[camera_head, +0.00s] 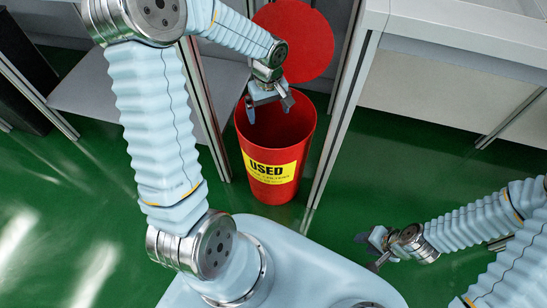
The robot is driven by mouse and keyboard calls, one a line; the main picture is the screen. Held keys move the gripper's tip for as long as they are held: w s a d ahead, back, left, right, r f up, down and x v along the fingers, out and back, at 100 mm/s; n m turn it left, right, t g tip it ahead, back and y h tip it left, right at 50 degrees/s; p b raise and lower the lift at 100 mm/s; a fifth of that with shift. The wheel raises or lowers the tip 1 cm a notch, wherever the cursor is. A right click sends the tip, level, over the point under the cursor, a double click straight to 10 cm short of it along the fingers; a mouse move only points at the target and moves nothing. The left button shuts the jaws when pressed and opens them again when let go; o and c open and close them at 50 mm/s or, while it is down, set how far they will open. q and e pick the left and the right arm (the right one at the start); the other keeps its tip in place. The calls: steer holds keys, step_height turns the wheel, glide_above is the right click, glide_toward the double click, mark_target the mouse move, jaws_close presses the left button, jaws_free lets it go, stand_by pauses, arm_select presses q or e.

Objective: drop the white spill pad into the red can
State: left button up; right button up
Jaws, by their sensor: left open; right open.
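The red can (268,195) stands on the green floor between two metal frames, with a yellow label reading USED on its front. Its round red lid (300,40) is raised behind the mouth, which is open. My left gripper (271,112) is over the mouth of the can, pointing down, with its fingers apart and nothing seen between them. The white spill pad is not seen; the can's inside is dark and partly hidden by my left gripper. My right gripper (367,253) is open and empty, low at the right, well away from the can.
A metal post (341,115) of the right-hand bench stands close beside the can. A grey shelf and post (205,105) stand close at its left. A black bin (22,85) is at the far left. Green floor (400,160) is clear at the right.

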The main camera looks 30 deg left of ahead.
arm_select(q)
step_height(320, 180, up, 14)
steer(key=p, duration=0.1)
steer(key=shift+f, duration=0.25)
